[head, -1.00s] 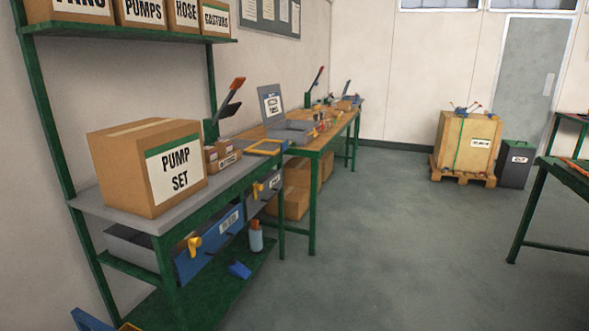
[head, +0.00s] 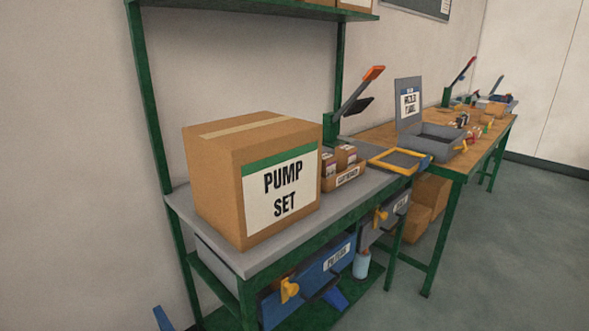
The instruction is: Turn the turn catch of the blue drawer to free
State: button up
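The blue drawer (head: 310,283) is under the grey-topped bench, with a white label on its front. Its yellow turn catch (head: 289,289) sits at the left of the front; its exact angle is too small to tell. A grey drawer (head: 394,212) beside it to the right has its own yellow catch (head: 380,215). My gripper is not in view.
A big carton marked PUMP SET (head: 252,180) stands on the grey bench (head: 278,251). A green bench leg (head: 247,302) stands just left of the blue drawer. A bottle (head: 361,264) stands on the lower shelf. The floor (head: 480,262) at the right is clear.

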aim_at(289, 294)
jog(key=i+l+u, duration=0.1)
jog(key=l, duration=0.3)
jog(key=i+l+u, duration=0.1)
jog(key=l, duration=0.35)
jog(key=l+u, duration=0.15)
jog(key=l, duration=0.3)
jog(key=i, duration=0.05)
